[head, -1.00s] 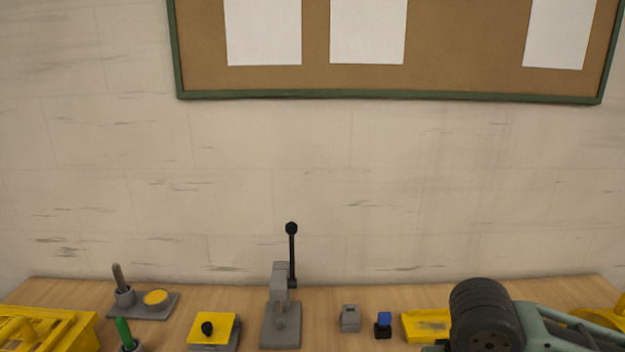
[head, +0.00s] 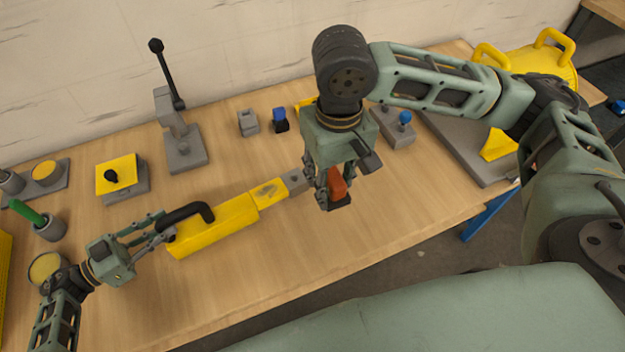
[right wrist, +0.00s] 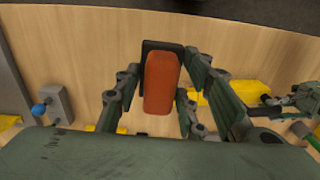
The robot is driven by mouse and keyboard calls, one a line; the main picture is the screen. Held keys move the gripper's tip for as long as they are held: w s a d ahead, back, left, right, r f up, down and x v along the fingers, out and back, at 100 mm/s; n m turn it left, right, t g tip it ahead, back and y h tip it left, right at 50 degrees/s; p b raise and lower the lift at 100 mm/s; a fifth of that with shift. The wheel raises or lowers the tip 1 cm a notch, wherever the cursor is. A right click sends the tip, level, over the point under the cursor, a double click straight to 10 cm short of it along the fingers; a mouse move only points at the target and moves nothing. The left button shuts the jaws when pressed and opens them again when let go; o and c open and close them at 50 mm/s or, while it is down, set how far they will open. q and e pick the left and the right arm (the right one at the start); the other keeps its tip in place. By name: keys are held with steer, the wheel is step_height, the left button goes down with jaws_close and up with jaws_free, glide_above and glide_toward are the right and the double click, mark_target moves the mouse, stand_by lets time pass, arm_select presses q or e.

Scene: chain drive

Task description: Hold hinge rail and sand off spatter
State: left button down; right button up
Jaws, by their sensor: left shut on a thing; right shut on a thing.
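The yellow hinge rail (head: 215,228) lies diagonally on the wooden bench, with a black curved handle (head: 186,213) at its left end. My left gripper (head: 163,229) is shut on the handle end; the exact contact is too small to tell. My right gripper (head: 335,190) is shut on an orange sanding block (head: 338,184) with a black plate, right of the grey block and seemingly above the bench. The sanding block also shows between the fingers in the right wrist view (right wrist: 160,82).
A grey lever press (head: 182,145), a yellow-topped box (head: 117,174), a small grey block (head: 248,122) and a blue-topped piece (head: 280,120) stand behind the rail. A blue-knobbed block (head: 395,130) stands right. The bench front is clear.

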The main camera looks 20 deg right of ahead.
steer(key=w+a+f+m, duration=0.4)
steer(key=w+a, duration=0.3)
steer(key=w, duration=0.5)
steer(key=shift+w+a+f+m, duration=0.85)
steer(key=shift+a+f, duration=0.15)
steer(key=shift+f, duration=1.3)
steer(key=shift+w+a+f+m, duration=0.75)
steer(key=shift+w+a+f, duration=0.25)
steer(key=shift+f, duration=1.35)
steer(key=shift+w+a+f+m, duration=0.8)
steer(key=shift+a+f, duration=0.25)
steer(key=shift+f, duration=1.25)
steer(key=shift+d+f, duration=0.25)
steer(key=shift+f, duration=0.05)
steer(key=shift+w+d, duration=0.15)
steer(key=shift+d, duration=1.1)
steer(key=shift+w+d, duration=0.2)
steer(key=shift+d, duration=1.05)
steer(key=shift+w+d, duration=0.15)
steer(key=shift+d, duration=1.1)
steer(key=shift+s+a, duration=0.2)
steer(key=shift+a, duration=1.15)
steer(key=shift+s+a, duration=0.15)
steer(key=shift+a, duration=1.25)
steer(key=shift+s+a, duration=0.2)
steer(key=shift+a, duration=1.15)
step_height(320, 180, up, 8)
steer(key=shift+f, duration=0.15)
